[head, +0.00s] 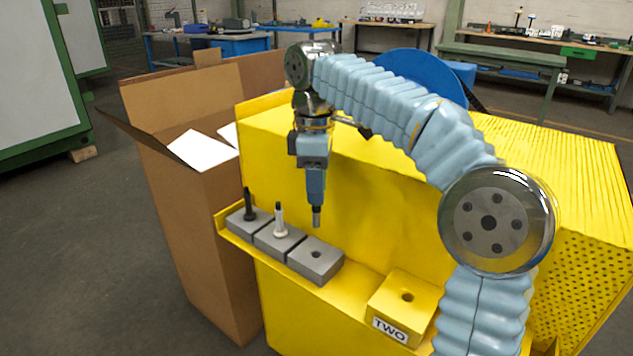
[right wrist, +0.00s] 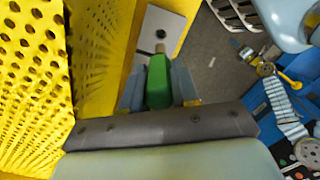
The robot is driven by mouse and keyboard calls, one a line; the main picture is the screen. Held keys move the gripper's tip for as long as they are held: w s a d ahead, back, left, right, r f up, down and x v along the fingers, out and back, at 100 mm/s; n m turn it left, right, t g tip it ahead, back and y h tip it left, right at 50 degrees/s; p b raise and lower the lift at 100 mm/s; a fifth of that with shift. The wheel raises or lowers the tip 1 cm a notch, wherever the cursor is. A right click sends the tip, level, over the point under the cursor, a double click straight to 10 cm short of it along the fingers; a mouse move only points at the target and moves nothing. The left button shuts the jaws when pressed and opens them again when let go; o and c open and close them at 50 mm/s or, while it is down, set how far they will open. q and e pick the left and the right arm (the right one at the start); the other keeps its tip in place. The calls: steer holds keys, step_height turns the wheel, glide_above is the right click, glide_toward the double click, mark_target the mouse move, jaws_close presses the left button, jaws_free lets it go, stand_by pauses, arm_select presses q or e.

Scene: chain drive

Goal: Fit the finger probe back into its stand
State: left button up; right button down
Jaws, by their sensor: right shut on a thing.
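My right gripper (head: 315,196) points down above the yellow ledge and is shut on the finger probe (right wrist: 158,82). In the right wrist view the probe's body is green, with a small tan tip (right wrist: 160,48) beyond the fingers. In the head view a short grey end (head: 317,218) shows below the jaws, apart from and above a grey block (head: 315,262) with an empty round hole. This block also shows in the right wrist view (right wrist: 152,20). A yellow block (head: 402,310) labelled TWO, also with an empty hole, sits further right. My left gripper is out of view.
Two more grey blocks hold a black probe (head: 249,204) and a white probe (head: 280,220), to the left of the empty grey one. A yellow housing wall (head: 400,220) rises behind the ledge. An open cardboard box (head: 200,230) stands to the left.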

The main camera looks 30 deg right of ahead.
mark_target(316, 211)
steer(key=shift+f+b, duration=2.05)
steer(key=shift+f, duration=0.8)
steer(key=shift+p, duration=0.3)
steer(key=shift+p, duration=0.55)
steer(key=shift+f+b, duration=1.35)
steer(key=shift+f, duration=0.75)
steer(key=c, duration=0.8)
jaws_free()
